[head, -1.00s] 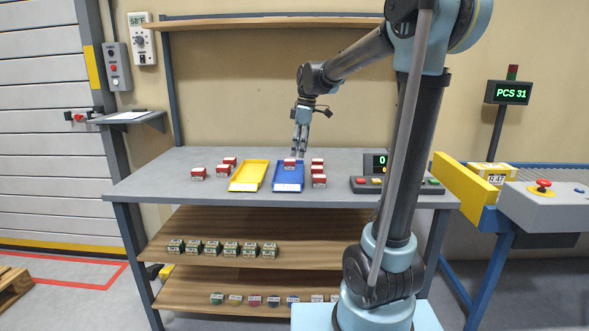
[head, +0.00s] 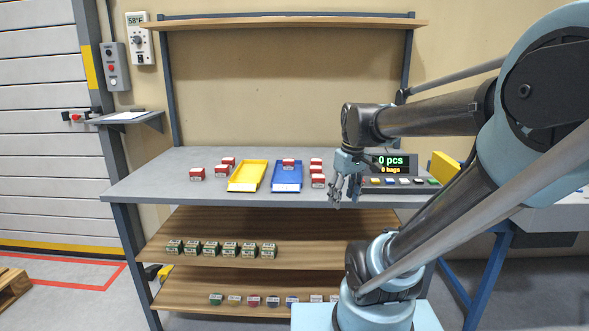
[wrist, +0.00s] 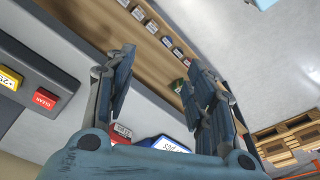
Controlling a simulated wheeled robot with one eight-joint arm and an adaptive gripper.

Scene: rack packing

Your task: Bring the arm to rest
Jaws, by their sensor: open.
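My gripper (head: 345,190) is open and empty. In the head view it hangs over the right part of the table's front edge, right of the blue tray and just left of the counter console. In the wrist view its two fingers (wrist: 160,95) stand apart with nothing between them. My arm reaches in from the right side of the head view, its upper links bent over to the right.
The table (head: 160,180) bears a yellow tray (head: 236,187), a blue tray (head: 287,187) holding one red box (head: 289,163), several loose red boxes, and the console (head: 400,181). Shelves below hold green boxes (head: 222,249) and small items. The table's left end is clear.

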